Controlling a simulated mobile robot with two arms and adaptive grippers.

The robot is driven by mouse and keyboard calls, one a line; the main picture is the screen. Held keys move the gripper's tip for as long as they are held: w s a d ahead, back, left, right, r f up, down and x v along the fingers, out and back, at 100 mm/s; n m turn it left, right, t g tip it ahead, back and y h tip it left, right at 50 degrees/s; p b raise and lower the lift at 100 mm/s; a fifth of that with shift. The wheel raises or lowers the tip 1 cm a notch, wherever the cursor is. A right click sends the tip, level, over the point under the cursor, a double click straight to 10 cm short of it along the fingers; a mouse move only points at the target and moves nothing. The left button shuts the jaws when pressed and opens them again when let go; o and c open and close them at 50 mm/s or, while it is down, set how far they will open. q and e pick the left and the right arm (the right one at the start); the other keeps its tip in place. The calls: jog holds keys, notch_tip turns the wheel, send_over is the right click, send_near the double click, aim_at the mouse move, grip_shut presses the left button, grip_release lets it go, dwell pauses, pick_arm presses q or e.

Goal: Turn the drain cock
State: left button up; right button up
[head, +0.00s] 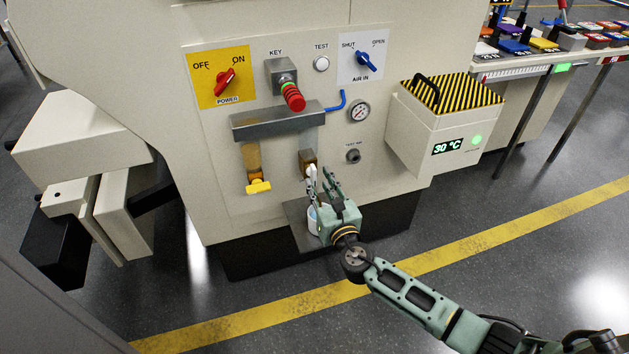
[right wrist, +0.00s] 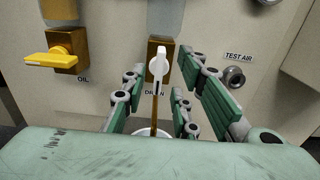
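The lever appears to point down. A thin brown streak runs below it towards a white cup (right wrist: 151,132), also seen in the head view (head: 313,222). My right gripper (head: 319,172) is at the cock with its green fingers apart; in the right wrist view the fingers (right wrist: 160,84) stand either side of the lever, with gaps. My left gripper is out of view.
A yellow oil cock (right wrist: 52,60) is left of the drain cock, and a test air port (right wrist: 234,76) is to the right. A white box with a striped lid (head: 415,130) juts out to the right. A grey shelf (head: 296,212) lies below.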

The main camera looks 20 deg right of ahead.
aim_at(315, 177)
jog(key=shift+w+a, duration=0.1)
jog(key=shift+w, duration=1.55)
jog(key=shift+c, duration=0.3)
grip_shut()
